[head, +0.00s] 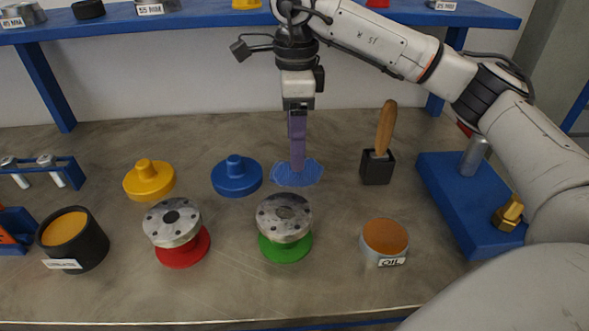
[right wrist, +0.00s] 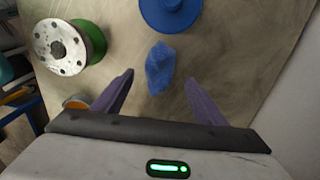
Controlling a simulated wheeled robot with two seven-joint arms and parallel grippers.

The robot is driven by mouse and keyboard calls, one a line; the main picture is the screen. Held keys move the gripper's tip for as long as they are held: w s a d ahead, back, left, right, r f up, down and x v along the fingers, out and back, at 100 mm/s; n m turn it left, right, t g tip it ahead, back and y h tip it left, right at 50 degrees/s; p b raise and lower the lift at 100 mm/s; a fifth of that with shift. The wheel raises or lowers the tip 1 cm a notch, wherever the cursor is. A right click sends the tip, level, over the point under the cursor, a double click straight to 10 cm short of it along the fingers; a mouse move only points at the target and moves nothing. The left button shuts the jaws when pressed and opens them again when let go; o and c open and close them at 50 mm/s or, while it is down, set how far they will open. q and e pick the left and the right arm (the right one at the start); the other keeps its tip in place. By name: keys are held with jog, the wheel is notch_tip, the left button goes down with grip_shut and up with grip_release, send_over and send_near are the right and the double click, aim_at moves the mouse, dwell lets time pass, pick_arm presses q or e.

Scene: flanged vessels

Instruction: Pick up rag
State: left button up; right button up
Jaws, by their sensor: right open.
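The rag (head: 298,174) is a flat blue cloth lying on the bench, right of the blue lidded knob piece. In the right wrist view the rag (right wrist: 159,68) lies ahead of the fingers, roughly midway between them. My right gripper (head: 297,168) points straight down over the rag, its purple fingers overlapping it in the head view. In the right wrist view my right gripper (right wrist: 158,85) is open, with nothing between its fingers. Whether the fingertips touch the bench cannot be told. My left gripper does not show.
A blue cap (head: 237,176) stands left of the rag, a yellow cap (head: 149,180) farther left. Flanged vessels on green (head: 285,248) and red (head: 183,250) bases stand in front. A brush holder (head: 377,167), an oil cup (head: 385,240) and a blue stand (head: 450,200) are right.

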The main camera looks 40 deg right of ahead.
jog(key=f, duration=0.4)
jog(key=shift+s+f, duration=0.2)
jog(key=shift+f, duration=0.35)
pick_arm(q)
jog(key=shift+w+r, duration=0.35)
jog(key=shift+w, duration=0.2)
pick_arm(e)
jog(key=shift+f, duration=0.15)
jog(key=c, duration=1.1)
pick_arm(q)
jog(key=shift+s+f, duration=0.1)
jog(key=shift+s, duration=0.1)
pick_arm(e)
jog(key=shift+c, duration=0.2)
jog(key=shift+w, duration=0.1)
